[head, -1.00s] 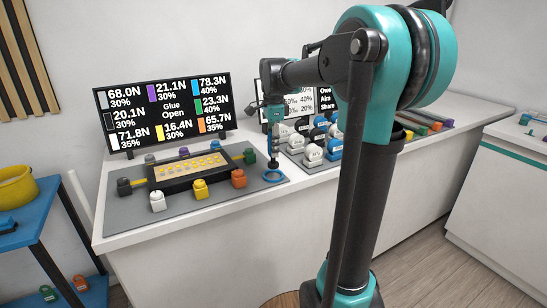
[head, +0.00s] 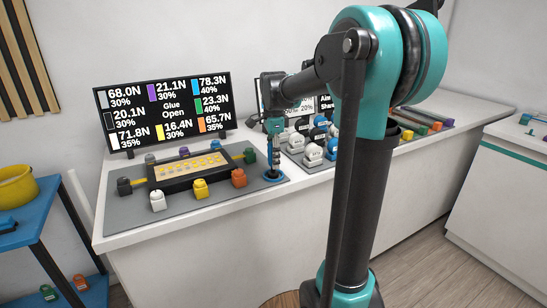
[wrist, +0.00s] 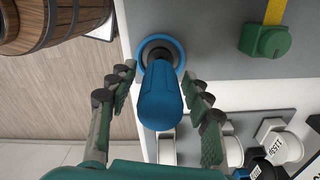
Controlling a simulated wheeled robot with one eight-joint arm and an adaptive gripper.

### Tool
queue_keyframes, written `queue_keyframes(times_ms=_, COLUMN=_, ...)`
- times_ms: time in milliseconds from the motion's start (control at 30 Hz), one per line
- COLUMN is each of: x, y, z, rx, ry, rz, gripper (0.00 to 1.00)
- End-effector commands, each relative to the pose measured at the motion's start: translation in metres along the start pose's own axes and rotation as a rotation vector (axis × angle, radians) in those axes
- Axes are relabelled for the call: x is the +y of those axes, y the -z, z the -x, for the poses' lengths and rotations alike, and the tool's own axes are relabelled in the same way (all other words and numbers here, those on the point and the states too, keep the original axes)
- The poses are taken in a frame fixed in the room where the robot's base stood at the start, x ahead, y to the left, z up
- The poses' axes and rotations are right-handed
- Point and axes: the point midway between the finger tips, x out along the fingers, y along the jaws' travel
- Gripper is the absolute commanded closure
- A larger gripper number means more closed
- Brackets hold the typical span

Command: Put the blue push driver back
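The blue push driver (wrist: 160,98) stands in a blue ring-shaped holder (wrist: 178,53) at the edge of the bench, seen from above in the wrist view. The holder also shows in the head view (head: 274,179), at the right end of the grey mat. My gripper (wrist: 160,85) is open around the driver's handle, one green finger on each side. Small gaps seem to show between the fingers and the handle. In the head view my gripper (head: 273,130) points down above the holder, and the driver is hard to make out there.
A dark tray (head: 167,184) lies on the grey mat, with coloured blocks around it, including a green one (wrist: 264,42) near the holder. White and dark labelled pieces (head: 313,153) stand to the right. A screen (head: 164,112) stands behind. A wooden barrel (wrist: 50,22) stands off the bench.

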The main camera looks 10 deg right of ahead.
Motion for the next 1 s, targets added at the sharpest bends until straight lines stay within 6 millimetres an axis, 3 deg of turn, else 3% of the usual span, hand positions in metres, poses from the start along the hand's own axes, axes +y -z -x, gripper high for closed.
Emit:
queue_keyframes(times_ms=200, x=0.0, y=0.0, z=0.002, rx=0.0, ry=0.0, rz=0.0, gripper=0.5)
queue_keyframes(times_ms=333, x=0.0, y=0.0, z=0.014, rx=0.0, ry=0.0, rz=0.0, gripper=0.5)
queue_keyframes(times_ms=700, x=0.0, y=0.0, z=0.087, rx=0.0, ry=0.0, rz=0.0, gripper=0.5)
queue_keyframes(times_ms=1000, x=0.0, y=0.0, z=0.12, rx=0.0, ry=0.0, rz=0.0, gripper=0.5)
